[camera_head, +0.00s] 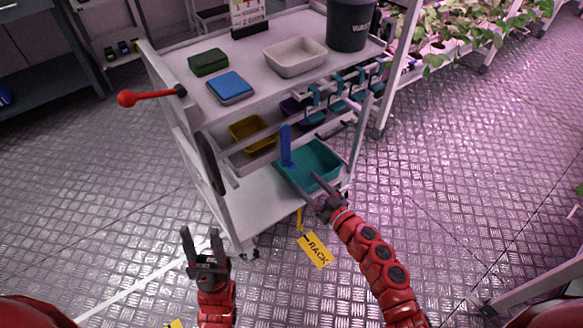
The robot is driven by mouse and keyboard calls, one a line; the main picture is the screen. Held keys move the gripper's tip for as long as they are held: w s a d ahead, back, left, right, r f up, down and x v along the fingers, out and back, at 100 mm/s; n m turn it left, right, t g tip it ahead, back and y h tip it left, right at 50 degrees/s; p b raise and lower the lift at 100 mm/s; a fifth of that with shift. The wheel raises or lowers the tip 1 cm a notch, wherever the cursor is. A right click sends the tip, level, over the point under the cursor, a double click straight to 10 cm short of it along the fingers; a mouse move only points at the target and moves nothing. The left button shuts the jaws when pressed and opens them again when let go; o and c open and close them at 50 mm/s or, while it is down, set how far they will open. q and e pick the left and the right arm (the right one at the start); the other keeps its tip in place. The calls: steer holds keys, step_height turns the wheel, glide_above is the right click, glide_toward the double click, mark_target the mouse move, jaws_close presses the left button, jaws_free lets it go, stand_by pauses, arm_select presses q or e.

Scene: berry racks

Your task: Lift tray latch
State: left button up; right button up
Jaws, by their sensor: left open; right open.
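A teal tray (318,157) sits low at the right side of the white cart (262,203). An upright blue piece (286,146) stands at its left end; I cannot tell whether this is the latch. A red lever with a ball end (127,98) sticks out to the left from the cart's upper left post. My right gripper (311,189) is open and empty, with its fingers at the tray's near edge; I cannot tell whether they touch it. My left gripper (202,240) is open and empty, pointing up over the floor in front of the cart.
The cart top holds a green pad (208,62), a blue box (230,87), a white tub (295,57) and a dark bucket (349,24). Below are a yellow bin (253,133) and teal clips. Floor to the left is clear.

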mark_target(293, 167)
steer(key=b+x, duration=0.1)
steer(key=x, duration=0.6)
steer(key=shift+b+x, duration=0.35)
steer(key=shift+x, duration=0.5)
jaws_close()
stand_by(0.6)
